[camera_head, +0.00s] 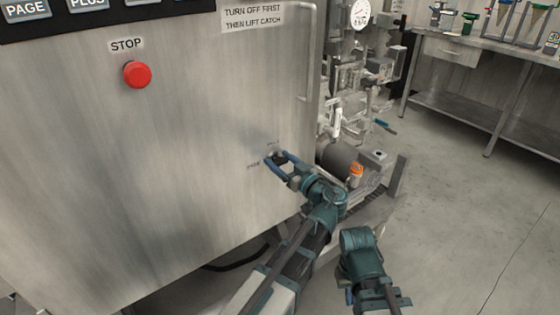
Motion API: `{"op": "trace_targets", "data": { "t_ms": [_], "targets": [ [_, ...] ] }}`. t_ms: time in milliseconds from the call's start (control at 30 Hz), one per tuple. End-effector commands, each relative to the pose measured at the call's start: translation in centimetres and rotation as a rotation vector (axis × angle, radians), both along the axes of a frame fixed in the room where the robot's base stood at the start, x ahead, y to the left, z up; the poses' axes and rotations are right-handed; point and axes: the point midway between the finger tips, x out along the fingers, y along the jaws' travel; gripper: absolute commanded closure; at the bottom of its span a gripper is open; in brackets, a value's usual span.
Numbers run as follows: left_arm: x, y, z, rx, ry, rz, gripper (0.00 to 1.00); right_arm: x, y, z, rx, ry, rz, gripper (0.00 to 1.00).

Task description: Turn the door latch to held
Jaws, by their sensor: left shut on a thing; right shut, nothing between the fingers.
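The door latch (273,153) is a small dark piece on the steel cabinet door (190,140), near its right edge. Small lettering is printed above it and to its lower left, too small to read surely. My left gripper (278,159) is shut on the latch, its blue fingers on either side. The fingers cover much of the latch, so I cannot tell its exact angle. My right gripper (357,242) is low on the right, away from the door, shut and empty; its fingertips are hard to make out.
A red stop button (137,75) sits on the door's upper left. A vertical handle (305,60) runs along its right edge. Pipes and a gauge (360,14) stand behind, with an orange-capped part (356,170) below. A workbench (470,50) is at the back right. The right floor is clear.

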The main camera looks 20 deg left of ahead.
Motion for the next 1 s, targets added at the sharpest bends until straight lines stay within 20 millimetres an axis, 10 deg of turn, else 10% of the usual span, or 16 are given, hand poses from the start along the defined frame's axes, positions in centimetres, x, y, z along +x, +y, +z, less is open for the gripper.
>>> {"op": "trace_targets", "data": {
  "t_ms": [1000],
  "targets": [
    [0.30, -0.25, -0.16, 0.427, 0.548, 0.000, 0.86, 0.00, -0.01, -0.16, 0.000, 0.000, 0.000, 1.00]
  ]
}}
